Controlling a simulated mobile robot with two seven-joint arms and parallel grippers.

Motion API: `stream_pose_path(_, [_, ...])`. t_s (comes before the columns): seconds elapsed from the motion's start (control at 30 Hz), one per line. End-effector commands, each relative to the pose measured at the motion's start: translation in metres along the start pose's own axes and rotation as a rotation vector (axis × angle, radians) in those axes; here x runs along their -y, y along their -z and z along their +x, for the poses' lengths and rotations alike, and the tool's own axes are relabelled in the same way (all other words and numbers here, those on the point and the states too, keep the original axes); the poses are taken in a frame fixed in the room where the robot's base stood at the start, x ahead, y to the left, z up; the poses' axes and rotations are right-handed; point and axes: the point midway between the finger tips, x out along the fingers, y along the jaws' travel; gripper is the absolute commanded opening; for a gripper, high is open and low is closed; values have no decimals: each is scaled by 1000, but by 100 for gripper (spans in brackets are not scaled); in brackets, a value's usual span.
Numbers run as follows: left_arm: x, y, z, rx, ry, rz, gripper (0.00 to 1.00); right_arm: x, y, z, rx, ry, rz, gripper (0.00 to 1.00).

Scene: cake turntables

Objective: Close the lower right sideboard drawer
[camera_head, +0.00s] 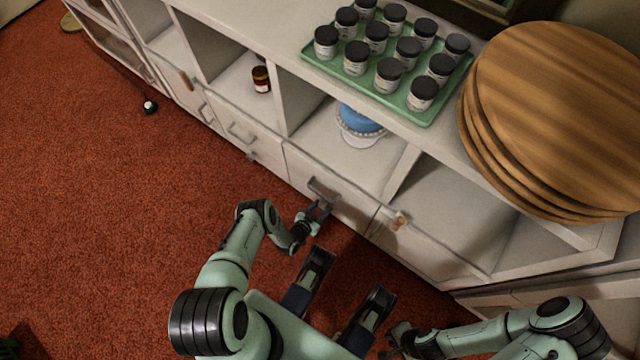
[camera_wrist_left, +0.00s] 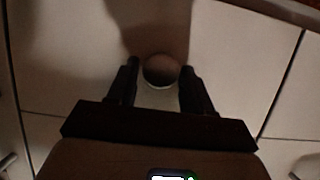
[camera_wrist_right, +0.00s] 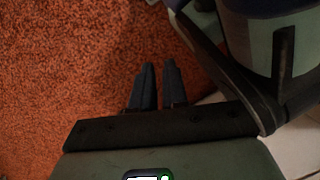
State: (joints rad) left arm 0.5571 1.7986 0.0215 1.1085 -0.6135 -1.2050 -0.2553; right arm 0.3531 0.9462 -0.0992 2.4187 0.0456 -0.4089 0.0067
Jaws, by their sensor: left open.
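The white sideboard (camera_head: 345,207) has drawer fronts along its lower part. My left gripper (camera_head: 318,212) is in front of a front with a metal bar handle (camera_head: 322,188). My right gripper (camera_head: 397,335) is low, above the red floor, away from the sideboard. Its empty fingers (camera_wrist_right: 158,80) are close together with a narrow gap.
A green tray (camera_head: 310,55) of dark-lidded jars and stacked round wooden boards (camera_head: 560,110) sit on top. A blue item on a white stand (camera_head: 360,120) and a small jar (camera_head: 261,79) sit in open compartments.

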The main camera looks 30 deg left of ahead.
Motion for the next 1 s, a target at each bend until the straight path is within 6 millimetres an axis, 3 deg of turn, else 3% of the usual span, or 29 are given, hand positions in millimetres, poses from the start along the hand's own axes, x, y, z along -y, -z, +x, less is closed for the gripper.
stream_pose_path(0.33, [0, -1, -2, 4, -1, 0, 64, 0, 0, -1, -2, 1, 0, 14])
stream_pose_path(0.47, [0, -1, -15, 5, -1, -1, 64, 6, 7, -7, -30, 13, -9, 14])
stream_pose_path(0.8, [0, 2, -89, 5, 0, -2, 64, 48, 50, -54, -213, 93, -63, 14])
stream_pose_path(1.0, [0, 1, -122, 3, 0, 0, 64, 64, 65, -74, -283, 125, -81, 14])
